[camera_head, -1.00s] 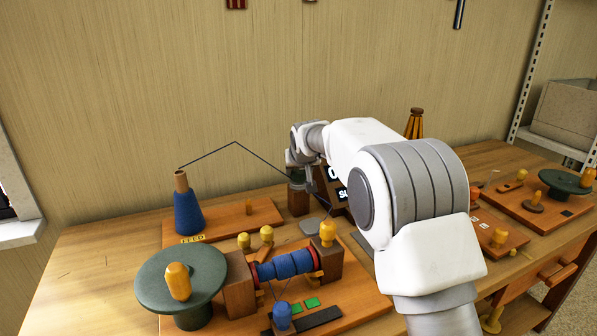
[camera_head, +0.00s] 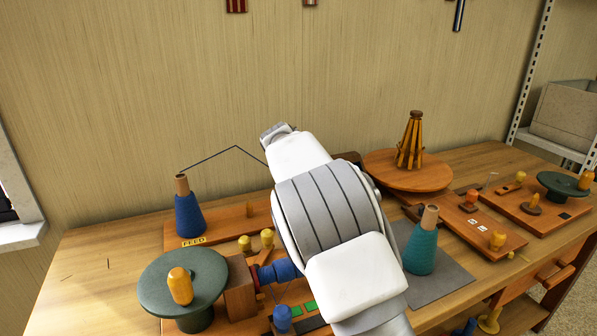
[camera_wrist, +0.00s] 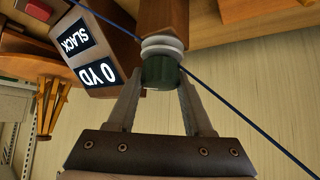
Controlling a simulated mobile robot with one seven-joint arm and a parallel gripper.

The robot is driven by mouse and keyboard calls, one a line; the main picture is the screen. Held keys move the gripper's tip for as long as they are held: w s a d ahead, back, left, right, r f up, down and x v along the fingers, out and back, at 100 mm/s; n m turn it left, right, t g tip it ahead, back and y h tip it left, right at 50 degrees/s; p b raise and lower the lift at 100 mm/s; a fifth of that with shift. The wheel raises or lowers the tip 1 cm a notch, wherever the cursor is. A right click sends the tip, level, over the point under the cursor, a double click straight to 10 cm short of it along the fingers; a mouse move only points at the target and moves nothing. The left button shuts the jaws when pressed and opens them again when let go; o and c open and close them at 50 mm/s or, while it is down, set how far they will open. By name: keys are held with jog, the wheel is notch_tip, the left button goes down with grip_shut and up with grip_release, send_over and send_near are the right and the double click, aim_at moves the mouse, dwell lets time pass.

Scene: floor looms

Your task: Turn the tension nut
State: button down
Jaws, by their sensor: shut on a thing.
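The tension nut (camera_wrist: 160,71) is a dark green ribbed knob in the wrist view. It sits against pale discs (camera_wrist: 162,46) at the end of a wooden post (camera_wrist: 163,15). My gripper (camera_wrist: 160,77) has one finger on each side of the nut and is shut on it. A dark blue thread (camera_wrist: 225,112) runs past the discs. In the head view my arm hides the nut, the post and my gripper.
A display block (camera_wrist: 92,55) beside the post reads "SLACK" and "0 YD". In the head view, a blue yarn cone (camera_head: 188,214) and a green crank wheel (camera_head: 157,281) stand left. A teal cone (camera_head: 421,247) and a wooden turntable (camera_head: 380,167) stand right of my arm.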

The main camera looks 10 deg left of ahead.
jog(key=m+h+p, duration=0.2)
jog(key=m, duration=0.1)
jog(key=shift+r+p, duration=0.15)
jog(key=shift+p, duration=0.25)
jog(key=shift+m+g+h+p, duration=0.3)
jog(key=shift+m+h+p, duration=0.4)
jog(key=shift+m+p, duration=0.15)
jog(key=shift+f, duration=0.2)
jog(key=shift+c, duration=1.5)
grip_release()
jog(key=p+v, duration=0.2)
jog(key=v, duration=1.5)
jog(key=shift+r, duration=0.2)
jog(key=shift+a, duration=0.15)
